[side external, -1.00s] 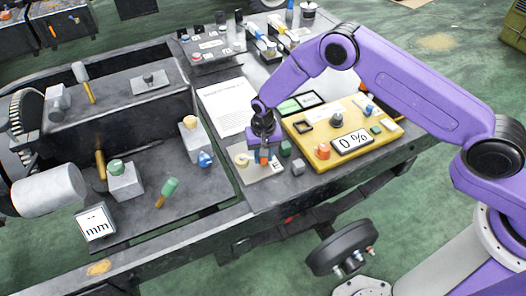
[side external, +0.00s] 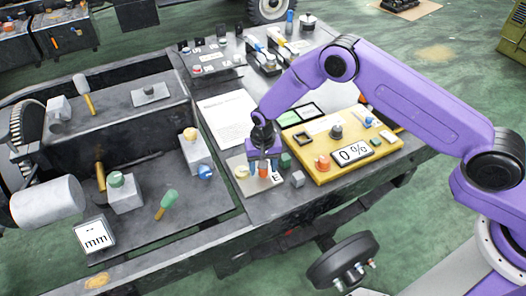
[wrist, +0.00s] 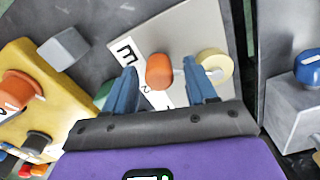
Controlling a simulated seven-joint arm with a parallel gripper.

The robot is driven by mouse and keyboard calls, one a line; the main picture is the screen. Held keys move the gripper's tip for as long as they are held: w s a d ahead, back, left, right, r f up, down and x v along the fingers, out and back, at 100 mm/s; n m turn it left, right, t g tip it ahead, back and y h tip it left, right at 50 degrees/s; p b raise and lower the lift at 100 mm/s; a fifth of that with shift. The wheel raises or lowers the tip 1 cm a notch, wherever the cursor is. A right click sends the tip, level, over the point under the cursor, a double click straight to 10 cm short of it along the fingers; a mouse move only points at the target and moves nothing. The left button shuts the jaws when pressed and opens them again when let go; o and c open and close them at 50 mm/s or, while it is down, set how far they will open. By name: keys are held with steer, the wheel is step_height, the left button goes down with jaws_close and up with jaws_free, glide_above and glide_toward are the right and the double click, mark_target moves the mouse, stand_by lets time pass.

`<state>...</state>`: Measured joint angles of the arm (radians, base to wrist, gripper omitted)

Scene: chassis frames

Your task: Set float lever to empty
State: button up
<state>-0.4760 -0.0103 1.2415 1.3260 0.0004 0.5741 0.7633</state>
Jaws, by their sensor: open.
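The float lever's orange knob (side external: 264,171) stands over a light grey plate with a white label marked E (side external: 276,178). In the wrist view the orange knob (wrist: 159,71) is between my two blue fingers, with a visible space on each side. A cream round piece (wrist: 215,65) is on the same plate, just beyond the right finger, and a thin rod shows between it and the knob. My gripper (side external: 264,167) is open and low over the plate, with fingers beside the knob. The wrist view also shows the label's E (wrist: 125,50), left of the knob; part of the label is hidden.
A yellow panel (side external: 318,175) with knobs and a "0 %" display (side external: 353,153) stands right of the plate. A small grey block (side external: 298,179) and a green block (side external: 285,160) are close by. A blue knob (side external: 205,172) on a grey block is to the left.

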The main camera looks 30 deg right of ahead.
step_height(320, 180, up, 17)
stand_by(0.5)
stand_by(0.4)
steer(key=s+d+r+n, duration=0.3)
steer(key=s+r+n, duration=0.15)
steer(key=s, duration=0.25)
steer(key=s+d+r+n, duration=0.3)
steer(key=s+r, duration=0.2)
steer(key=s, duration=0.2)
steer(key=s+d+r+n, duration=0.1)
steer(key=s+d+n, duration=0.3)
steer(key=s+d, duration=0.4)
steer(key=s+d+r+n, duration=0.1)
steer(key=s+d+n, duration=0.3)
steer(key=s+d, duration=0.4)
steer(key=s, duration=0.5)
steer(key=shift+s+r, duration=0.3)
